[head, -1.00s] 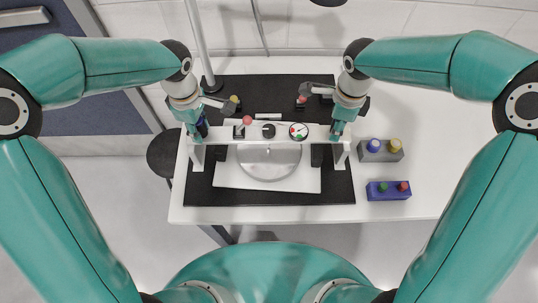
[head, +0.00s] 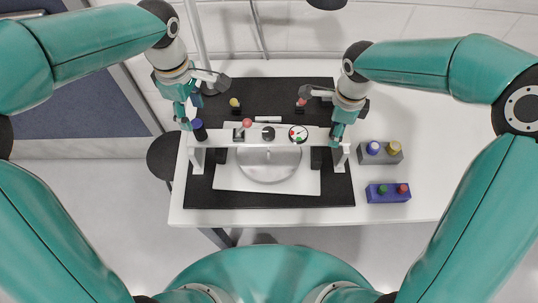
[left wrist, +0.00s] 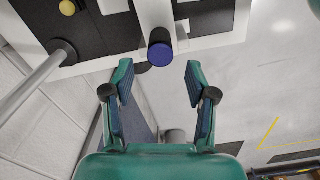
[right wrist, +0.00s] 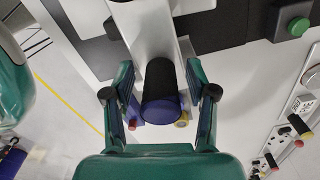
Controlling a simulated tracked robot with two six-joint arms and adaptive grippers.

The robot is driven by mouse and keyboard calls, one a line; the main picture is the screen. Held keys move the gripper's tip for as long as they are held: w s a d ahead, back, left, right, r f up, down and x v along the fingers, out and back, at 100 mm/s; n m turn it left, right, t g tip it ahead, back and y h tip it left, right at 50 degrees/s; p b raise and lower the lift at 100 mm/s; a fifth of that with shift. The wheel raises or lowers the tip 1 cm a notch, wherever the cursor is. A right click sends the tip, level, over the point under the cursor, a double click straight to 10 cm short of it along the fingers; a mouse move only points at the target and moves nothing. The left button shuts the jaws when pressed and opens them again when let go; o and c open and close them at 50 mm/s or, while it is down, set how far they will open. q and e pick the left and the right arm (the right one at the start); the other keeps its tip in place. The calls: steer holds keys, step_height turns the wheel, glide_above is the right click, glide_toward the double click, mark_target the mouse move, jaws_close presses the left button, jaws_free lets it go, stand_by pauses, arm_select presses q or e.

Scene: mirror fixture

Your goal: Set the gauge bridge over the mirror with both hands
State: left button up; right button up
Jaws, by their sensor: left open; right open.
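The white gauge bridge (head: 222,138), with a dial (head: 298,134) and knobs on its beam, stands on its two legs across the round grey mirror (head: 268,165). The mirror lies on a white plate (head: 231,180). My left gripper (head: 185,120) is open and empty, just clear of this handle, which shows beyond the fingertips (left wrist: 159,70) in the left wrist view. My right gripper (head: 337,136) is open around the right handle (right wrist: 160,95), with fingers on both sides; contact is unclear.
A black mat (head: 230,198) lies under the plate. A grey block (head: 379,153) and a blue block (head: 388,192), each with knobs, sit to the right. The white table (head: 430,160) is bare further right.

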arm_select(q)
step_height(320, 180, up, 3)
steer(key=shift+r, duration=0.35)
arm_select(e)
steer(key=shift+r, duration=0.25)
step_height(320, 180, up, 12)
steer(key=shift+f, duration=0.25)
arm_select(q)
steer(key=shift+s, duration=0.1)
arm_select(e)
steer(key=shift+f, duration=0.1)
